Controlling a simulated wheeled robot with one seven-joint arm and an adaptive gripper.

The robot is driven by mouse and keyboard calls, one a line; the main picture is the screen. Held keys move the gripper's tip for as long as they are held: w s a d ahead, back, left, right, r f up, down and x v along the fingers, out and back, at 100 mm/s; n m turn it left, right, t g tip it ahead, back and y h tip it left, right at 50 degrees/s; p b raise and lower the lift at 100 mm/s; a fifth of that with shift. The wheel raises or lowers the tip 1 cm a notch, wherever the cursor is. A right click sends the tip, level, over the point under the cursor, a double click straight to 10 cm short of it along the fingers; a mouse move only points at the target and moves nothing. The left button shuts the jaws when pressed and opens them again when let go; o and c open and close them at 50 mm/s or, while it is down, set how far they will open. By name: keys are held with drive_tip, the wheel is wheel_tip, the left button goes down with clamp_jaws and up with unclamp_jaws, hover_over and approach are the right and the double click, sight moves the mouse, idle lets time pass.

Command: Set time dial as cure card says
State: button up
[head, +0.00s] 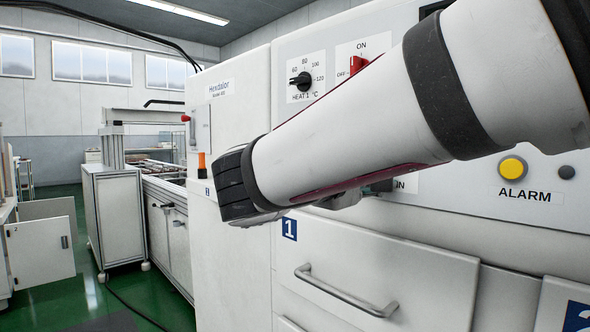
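No dial marked as time shows, and I see no cure card. My arm crosses the front of the machine panel and hides its middle. Below the arm, a small part of a label (401,185) ending in "IN" shows. A dark piece beside it is too covered to identify. A black dial (301,81) marked "HEAT 1 °C", with numbers from 60 to 120, is in view at upper left of the panel.
A red switch (357,65) marked ON and OFF sits right of the heat dial. A yellow alarm button (513,168) is at right. Drawer 1 (375,270) with a bar handle (345,292) is below.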

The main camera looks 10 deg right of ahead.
drive_tip(key=shift+f, duration=0.1)
drive_tip(key=o, duration=1.2)
drive_tip(key=shift+c, duration=0.2)
drive_tip(key=v, duration=1.2)
